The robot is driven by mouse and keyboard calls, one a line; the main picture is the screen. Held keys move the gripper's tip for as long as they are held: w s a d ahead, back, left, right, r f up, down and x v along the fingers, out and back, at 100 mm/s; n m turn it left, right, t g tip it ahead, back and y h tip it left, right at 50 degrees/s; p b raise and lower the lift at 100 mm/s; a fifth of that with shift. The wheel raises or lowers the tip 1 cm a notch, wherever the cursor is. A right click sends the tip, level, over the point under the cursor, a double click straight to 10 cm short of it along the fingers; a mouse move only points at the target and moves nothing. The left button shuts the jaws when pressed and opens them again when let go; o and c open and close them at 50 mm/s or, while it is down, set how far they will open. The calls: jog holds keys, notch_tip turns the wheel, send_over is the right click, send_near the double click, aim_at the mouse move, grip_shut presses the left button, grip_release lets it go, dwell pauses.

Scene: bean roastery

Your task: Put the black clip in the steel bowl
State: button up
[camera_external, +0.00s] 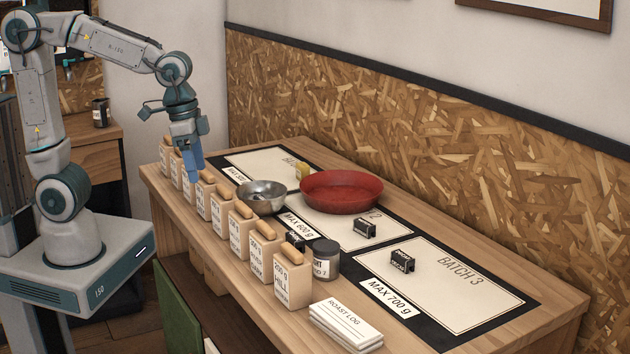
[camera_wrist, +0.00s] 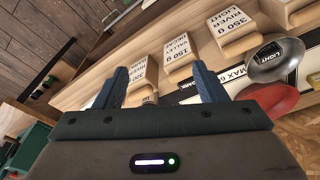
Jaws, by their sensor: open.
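The steel bowl (camera_external: 262,206) stands at the middle of the table; it shows at the right of the wrist view (camera_wrist: 285,70) with a black clip marked LIGHT (camera_wrist: 268,52) in it. Other black clips lie on the batch 2 card (camera_external: 364,228), on the batch 3 card (camera_external: 402,262), and beside the dark jar (camera_external: 296,239). Which one is the task's clip I cannot tell. My gripper (camera_external: 195,167) is open and empty, above the far-left blocks, left of the bowl. Its two blue fingers show apart in the wrist view (camera_wrist: 162,85).
A red bowl (camera_external: 342,202) stands right of the steel bowl, with a small yellow object (camera_external: 302,172) behind. Several labelled wooden blocks (camera_external: 292,283) line the front edge. A dark jar (camera_external: 326,262) and a roast log stack (camera_external: 346,325) stand near. The batch 3 card (camera_external: 450,285) is mostly clear.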

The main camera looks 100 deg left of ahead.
jog(key=s+d+f+m+t, duration=0.1)
jog(key=s+d+f+m, duration=0.1)
jog(key=s+d, duration=0.6)
jog(key=shift+s+d+m, duration=0.15)
jog(key=shift+d+m, duration=0.2)
jog(key=shift+m, duration=0.25)
